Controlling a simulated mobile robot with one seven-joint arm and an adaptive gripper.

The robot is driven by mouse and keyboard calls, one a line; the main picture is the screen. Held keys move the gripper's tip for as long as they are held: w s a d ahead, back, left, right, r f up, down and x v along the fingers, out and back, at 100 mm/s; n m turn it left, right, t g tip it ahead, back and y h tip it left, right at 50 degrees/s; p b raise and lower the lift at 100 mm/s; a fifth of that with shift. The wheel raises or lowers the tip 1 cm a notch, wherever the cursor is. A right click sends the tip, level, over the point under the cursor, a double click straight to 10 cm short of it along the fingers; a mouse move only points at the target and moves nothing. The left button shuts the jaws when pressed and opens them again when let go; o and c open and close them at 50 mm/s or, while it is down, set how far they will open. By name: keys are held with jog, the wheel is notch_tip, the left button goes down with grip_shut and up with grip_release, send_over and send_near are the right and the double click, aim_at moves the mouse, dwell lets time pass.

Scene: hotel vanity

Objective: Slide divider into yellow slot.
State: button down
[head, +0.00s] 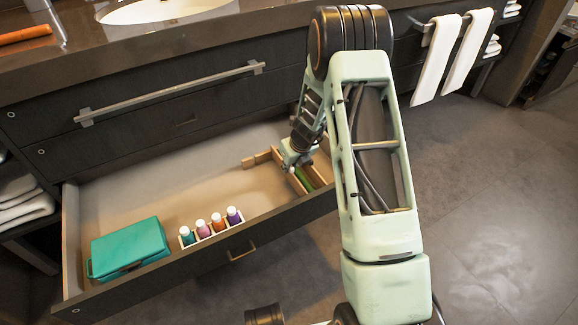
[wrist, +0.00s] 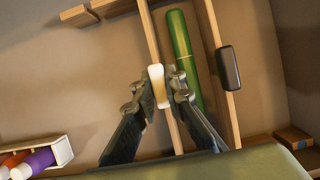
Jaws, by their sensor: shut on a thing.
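My gripper (wrist: 160,82) is shut on the cream tab (wrist: 157,92) of a long wooden divider (wrist: 152,42) in the wrist view. The divider stands on edge inside the open drawer. In the head view my gripper (head: 290,160) is low in the right part of the drawer, partly hidden by my arm. A second wooden strip (wrist: 212,35) with a black tab (wrist: 228,68) lies to the right of the divider. No slot clearly yellow can be made out.
A green tube (wrist: 181,45) lies between the two strips. A teal case (head: 130,248) and a rack of several small bottles (head: 217,224) stand in the drawer (head: 185,170), left of my gripper. Bare drawer floor lies behind them. Another wooden block (wrist: 294,137) sits at right.

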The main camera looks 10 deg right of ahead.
jog(key=c, duration=1.9)
grip_release()
jog(key=v, duration=1.2)
